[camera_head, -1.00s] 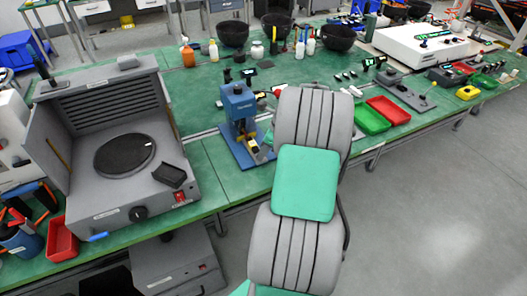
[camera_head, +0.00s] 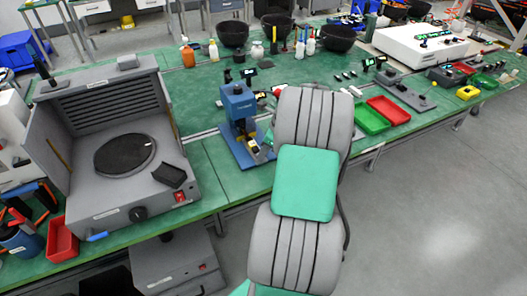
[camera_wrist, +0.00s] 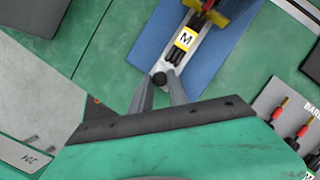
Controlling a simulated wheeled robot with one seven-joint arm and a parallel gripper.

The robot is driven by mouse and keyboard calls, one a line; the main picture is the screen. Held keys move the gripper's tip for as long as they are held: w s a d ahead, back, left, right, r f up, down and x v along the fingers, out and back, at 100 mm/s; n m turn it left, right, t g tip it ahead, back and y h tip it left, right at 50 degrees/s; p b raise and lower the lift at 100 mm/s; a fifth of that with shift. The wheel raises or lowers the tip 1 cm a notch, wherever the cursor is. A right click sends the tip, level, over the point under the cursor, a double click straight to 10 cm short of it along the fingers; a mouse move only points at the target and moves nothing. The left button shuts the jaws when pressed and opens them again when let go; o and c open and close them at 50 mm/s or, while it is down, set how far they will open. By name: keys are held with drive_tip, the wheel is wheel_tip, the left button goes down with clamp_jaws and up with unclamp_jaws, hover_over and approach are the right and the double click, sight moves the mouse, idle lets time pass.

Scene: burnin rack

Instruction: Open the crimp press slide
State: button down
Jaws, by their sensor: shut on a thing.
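The crimp press (camera_head: 239,103) is a blue upright press on a blue base plate, near the front edge of the green bench in the head view. In the wrist view its slide (camera_wrist: 172,62) is a light metal strip on the blue base (camera_wrist: 222,62), with a yellow-edged "M" label and dark and red parts on it. In the head view my arm hides most of the gripper.
A grey machine with a round plate (camera_head: 96,215) stands left of the press. A green tray (camera_head: 371,122) and a red tray (camera_head: 388,111) lie to the right. Black bowls (camera_head: 233,34) and bottles stand behind. Bare green bench (camera_head: 222,172) lies left of the press base.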

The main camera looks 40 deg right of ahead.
idle(0.3)
drive_tip(key=shift+s+a+r+p, duration=0.1)
drive_tip(key=shift+s+r+p, duration=0.05)
drive_tip(key=shift+s+p, duration=0.2)
drive_tip(key=s+p, duration=0.1)
drive_tip(key=s, duration=0.1)
drive_tip(key=s+a+p, duration=0.1)
drive_tip(key=s+p, duration=0.1)
drive_tip(key=shift+s+a+r, duration=0.1)
drive_tip(key=shift+s+a, duration=0.05)
drive_tip(key=shift+s+a+f, duration=0.1)
drive_tip(key=shift+s+f, duration=0.15)
drive_tip(key=shift+s, duration=0.1)
drive_tip(key=c, duration=1.3)
unclamp_jaws()
drive_tip(key=shift+o, duration=0.2)
drive_tip(key=v, duration=0.7)
drive_tip(key=shift+r, duration=0.35)
